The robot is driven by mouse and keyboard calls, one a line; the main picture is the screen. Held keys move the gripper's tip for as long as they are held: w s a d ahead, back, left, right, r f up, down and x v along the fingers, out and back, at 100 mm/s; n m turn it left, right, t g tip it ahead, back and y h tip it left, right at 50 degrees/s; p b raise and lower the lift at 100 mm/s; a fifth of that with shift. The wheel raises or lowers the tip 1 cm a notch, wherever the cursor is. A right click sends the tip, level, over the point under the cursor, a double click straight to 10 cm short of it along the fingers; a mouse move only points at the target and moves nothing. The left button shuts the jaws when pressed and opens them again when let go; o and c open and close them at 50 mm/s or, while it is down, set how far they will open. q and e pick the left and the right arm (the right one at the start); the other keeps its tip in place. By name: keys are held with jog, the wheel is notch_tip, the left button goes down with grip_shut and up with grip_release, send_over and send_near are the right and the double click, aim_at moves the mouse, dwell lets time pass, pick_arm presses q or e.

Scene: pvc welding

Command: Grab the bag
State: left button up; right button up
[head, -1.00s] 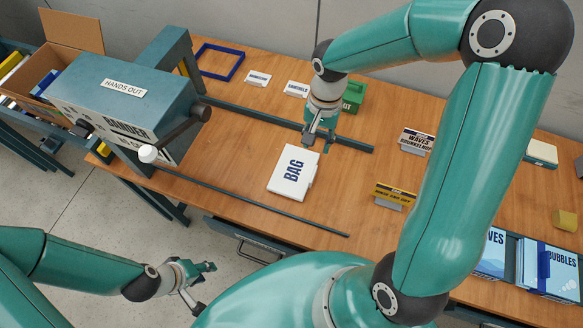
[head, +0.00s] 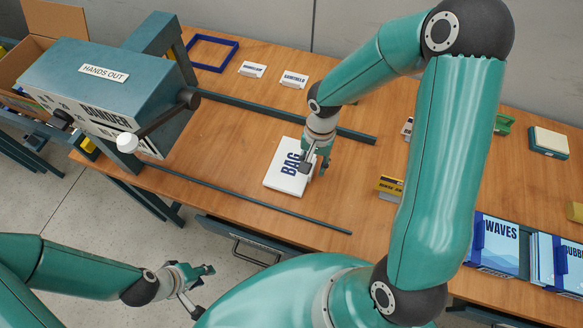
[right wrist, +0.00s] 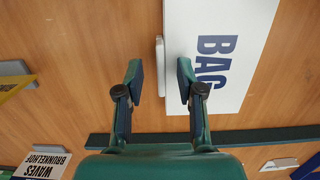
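The white bag (head: 281,181), printed BAG in dark blue, lies flat on the wooden table. It also shows in the right wrist view (right wrist: 240,30), with a narrow white strip (right wrist: 160,65) along its edge. My right gripper (head: 313,169) is over the bag's right edge and hides part of it. In the right wrist view the right gripper (right wrist: 160,82) is open, with the strip in line between its fingers; contact cannot be told. My left gripper (head: 206,290) is open and empty, off the table's front side.
A teal bander machine (head: 105,85) with a lever stands left. Dark rails (head: 250,198) run in front of and behind the bag. A yellow sign (head: 388,187) stands to the right, and WAVES packs (head: 499,248) sit front right. A blue frame (head: 212,53) lies at the back.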

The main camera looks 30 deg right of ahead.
jog(key=shift+f, duration=0.15)
grip_shut()
dwell(0.4)
